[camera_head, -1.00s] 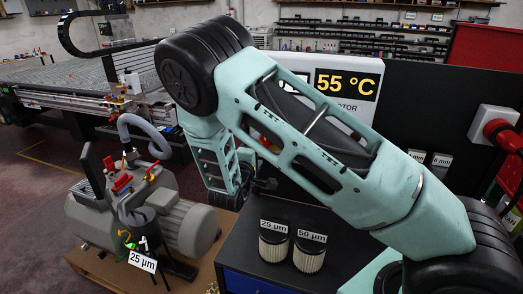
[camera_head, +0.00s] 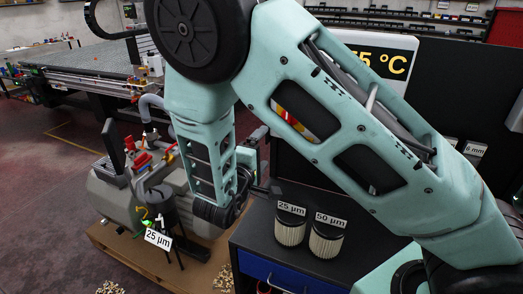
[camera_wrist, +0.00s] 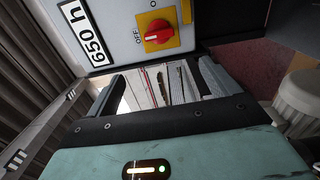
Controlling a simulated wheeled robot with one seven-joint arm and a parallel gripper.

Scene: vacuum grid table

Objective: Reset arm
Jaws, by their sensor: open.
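My arm spans the head view from lower right, over a raised elbow, then down to the wrist beside the black cabinet (camera_head: 290,262). My gripper (camera_head: 258,188) is small and partly hidden there, left of the two filters. In the wrist view my gripper (camera_wrist: 163,84) is open, with its grey fingers wide apart. No object is held between them. A grey panel (camera_wrist: 120,22) with a red rotary switch (camera_wrist: 157,32) on a yellow plate and a "650 h" label (camera_wrist: 83,32) lies beyond the fingers.
Filters marked 25 µm (camera_head: 290,226) and 50 µm (camera_head: 327,238) stand on the cabinet, close to my wrist. A grey pump (camera_head: 110,195) with a 25 µm tag (camera_head: 158,239) sits on a wooden pallet at left. A temperature display (camera_head: 392,62) is behind my arm.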

